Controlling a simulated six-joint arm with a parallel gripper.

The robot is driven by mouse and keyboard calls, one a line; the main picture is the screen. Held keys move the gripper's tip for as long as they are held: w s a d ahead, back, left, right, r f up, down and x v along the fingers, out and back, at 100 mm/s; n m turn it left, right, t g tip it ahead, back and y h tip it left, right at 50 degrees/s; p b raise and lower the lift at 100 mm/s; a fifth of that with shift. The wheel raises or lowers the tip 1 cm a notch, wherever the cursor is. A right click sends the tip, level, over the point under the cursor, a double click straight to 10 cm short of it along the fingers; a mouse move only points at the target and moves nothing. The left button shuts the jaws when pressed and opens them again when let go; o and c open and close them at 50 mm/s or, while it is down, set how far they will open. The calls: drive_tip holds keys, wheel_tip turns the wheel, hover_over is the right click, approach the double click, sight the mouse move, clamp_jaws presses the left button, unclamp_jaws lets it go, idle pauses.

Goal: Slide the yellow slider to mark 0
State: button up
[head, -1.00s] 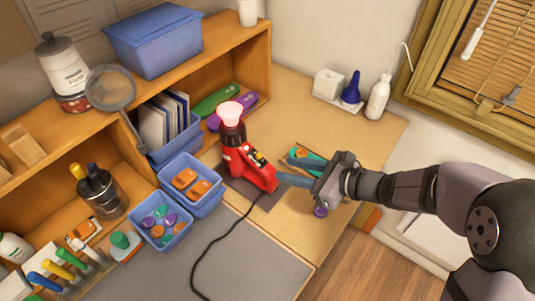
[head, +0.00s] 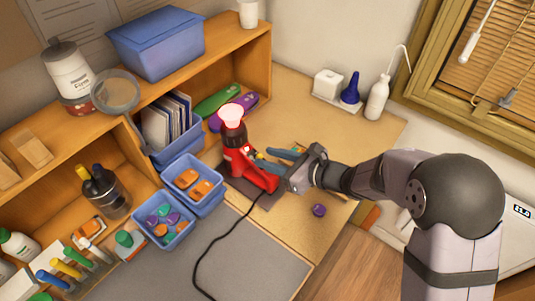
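The red heat tool (head: 249,172) stands on a dark mat on the desk, with a dark upper part and a glowing pinkish top (head: 231,114). Small controls sit on its sloped right side, and a tiny yellow spot there, likely the yellow slider (head: 258,155), is beside my fingertips. The mark numbers are too small to read. My gripper (head: 269,158) reaches in from the right with its two blue fingers apart, tips close to the controls. I cannot tell whether a finger touches the slider. The fingers partly cover the tool's right side.
A black cable (head: 218,235) runs from the tool across the grey mat (head: 258,250). Blue bins (head: 190,181) with orange and coloured pieces stand to the left. A small purple piece (head: 319,210) lies on the desk below my gripper. The desk behind the tool is mostly clear.

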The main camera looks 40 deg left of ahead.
drive_tip(key=shift+a+f, duration=0.25)
drive_tip(key=shift+a, duration=0.25)
clamp_jaws()
